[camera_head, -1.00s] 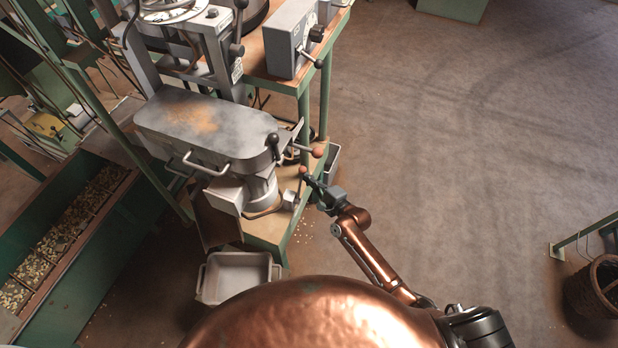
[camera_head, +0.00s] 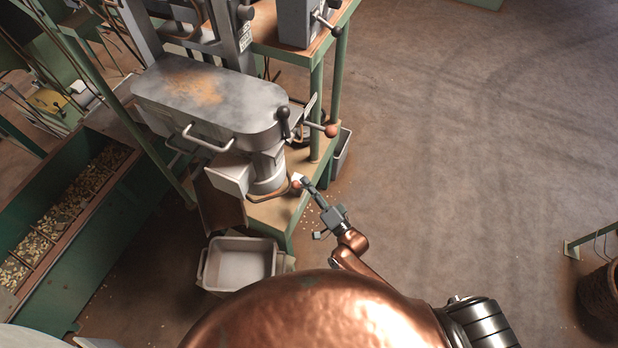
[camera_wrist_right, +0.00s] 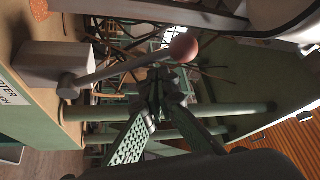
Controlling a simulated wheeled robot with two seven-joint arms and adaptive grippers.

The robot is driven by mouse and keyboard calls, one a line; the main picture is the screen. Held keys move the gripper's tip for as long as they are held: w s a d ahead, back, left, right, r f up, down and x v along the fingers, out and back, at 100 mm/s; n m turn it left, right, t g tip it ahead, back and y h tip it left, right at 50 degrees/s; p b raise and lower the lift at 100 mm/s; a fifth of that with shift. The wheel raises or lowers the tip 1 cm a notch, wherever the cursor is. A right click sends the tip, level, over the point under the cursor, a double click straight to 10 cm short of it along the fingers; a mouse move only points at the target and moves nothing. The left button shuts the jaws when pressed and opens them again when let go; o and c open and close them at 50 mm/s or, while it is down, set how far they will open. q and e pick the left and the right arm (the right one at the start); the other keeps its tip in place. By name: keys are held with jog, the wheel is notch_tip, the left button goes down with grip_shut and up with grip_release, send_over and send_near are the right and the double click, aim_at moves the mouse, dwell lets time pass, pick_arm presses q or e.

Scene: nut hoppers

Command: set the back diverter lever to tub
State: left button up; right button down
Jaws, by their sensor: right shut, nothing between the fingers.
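The back diverter lever has a red-brown ball knob (camera_head: 297,185), which sits at the front of its small pale box under the hopper. In the right wrist view the ball (camera_wrist_right: 184,47) is on a grey rod slanting from a grey box (camera_wrist_right: 48,70); the label beside it is partly cut off. My right gripper (camera_head: 305,183) is shut and empty, its fingertips close beside the ball. In the wrist view its fingers (camera_wrist_right: 158,78) are together just below the ball; contact is unclear. A grey tub (camera_head: 242,266) is below. My left gripper is out of view.
The grey hopper (camera_head: 205,100) overhangs the green-legged bench (camera_head: 270,215). Another red-ball lever (camera_head: 331,131) sticks out behind it. A long green trough (camera_head: 60,225) of nuts is at the left. Floor at the right is mostly clear.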

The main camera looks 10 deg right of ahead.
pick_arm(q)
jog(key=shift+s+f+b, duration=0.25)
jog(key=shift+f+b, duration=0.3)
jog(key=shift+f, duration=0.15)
pick_arm(e)
jog(key=shift+s+a+f+n+y, duration=0.3)
jog(key=shift+s+a+n, duration=0.15)
jog(key=shift+n, duration=0.35)
jog(key=shift+s+f, duration=0.1)
jog(key=w+d+r+p, duration=0.2)
jog(key=d, duration=0.1)
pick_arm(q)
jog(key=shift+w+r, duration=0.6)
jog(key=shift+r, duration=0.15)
pick_arm(e)
jog(key=v, duration=0.9)
jog(key=shift+s, duration=0.3)
jog(key=shift+d, duration=0.1)
